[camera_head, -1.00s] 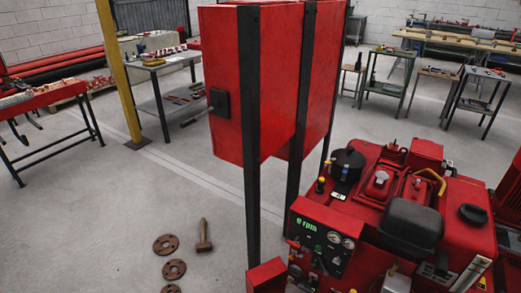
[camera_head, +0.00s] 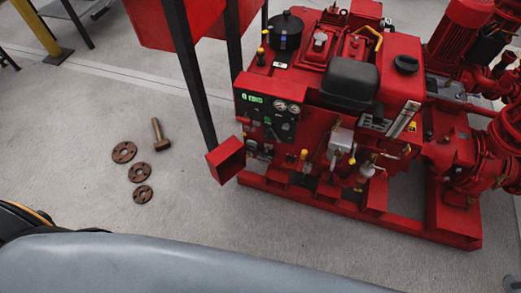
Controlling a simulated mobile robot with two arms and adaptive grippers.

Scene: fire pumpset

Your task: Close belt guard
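The red fire pumpset (camera_head: 330,80) stands on a red base frame (camera_head: 318,198) in the centre and right. Its front carries a dark control panel (camera_head: 268,116) with a small green display and gauges. I cannot make out a belt guard for certain in this view. Neither of my grippers is in view.
A red cabinet (camera_head: 150,22) on dark posts stands at the upper left, beside the pumpset. Grey floor is otherwise clear at left. Red pump parts (camera_head: 480,150) fill the right edge.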

